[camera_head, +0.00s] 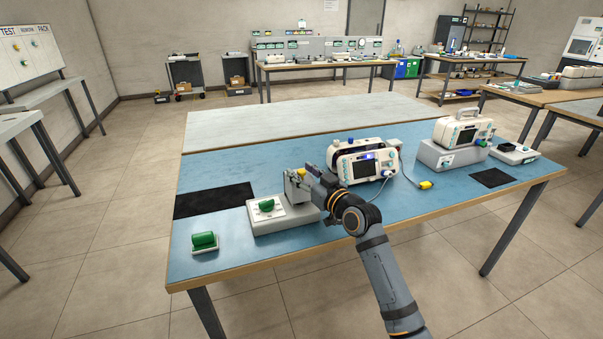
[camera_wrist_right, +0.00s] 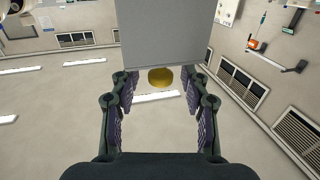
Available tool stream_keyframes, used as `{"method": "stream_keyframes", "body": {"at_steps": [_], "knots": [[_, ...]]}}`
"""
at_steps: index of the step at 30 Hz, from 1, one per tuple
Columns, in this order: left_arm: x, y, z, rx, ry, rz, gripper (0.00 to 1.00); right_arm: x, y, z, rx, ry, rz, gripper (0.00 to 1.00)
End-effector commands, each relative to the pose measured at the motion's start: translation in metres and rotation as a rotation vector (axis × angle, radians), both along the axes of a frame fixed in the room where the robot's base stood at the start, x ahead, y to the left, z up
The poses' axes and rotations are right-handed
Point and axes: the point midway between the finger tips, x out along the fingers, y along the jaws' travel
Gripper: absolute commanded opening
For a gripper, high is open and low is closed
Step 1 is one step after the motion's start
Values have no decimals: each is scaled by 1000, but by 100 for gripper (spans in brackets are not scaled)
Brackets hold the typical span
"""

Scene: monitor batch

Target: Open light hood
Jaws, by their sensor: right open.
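My right gripper (camera_head: 302,180) reaches over the blue table from the front, beside a small upright light-grey part (camera_head: 291,184) at the back right of a low grey base (camera_head: 285,222). This part may be the light hood, but I cannot tell for sure. In the right wrist view my gripper (camera_wrist_right: 158,98) is open, its fingers apart. A flat grey panel (camera_wrist_right: 168,35) fills the top middle, with a round yellow piece (camera_wrist_right: 160,77) below it, seen between the fingers. I cannot tell whether the fingers touch either. My left gripper is not in view.
Another monitor (camera_head: 463,131) is further right. A black mat (camera_head: 215,201) lies left.

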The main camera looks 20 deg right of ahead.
Motion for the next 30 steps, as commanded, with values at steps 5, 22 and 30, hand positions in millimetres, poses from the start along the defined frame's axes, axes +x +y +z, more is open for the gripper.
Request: {"method": "stream_keyframes", "body": {"at_steps": [5, 22, 30], "knots": [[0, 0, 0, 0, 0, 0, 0, 8, 3, 0, 0, 0, 1, 46], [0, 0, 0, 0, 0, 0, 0, 7, 3, 0, 0, 1, 0, 0], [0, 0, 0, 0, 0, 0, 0, 7, 3, 0, 0, 1, 0, 0]]}}
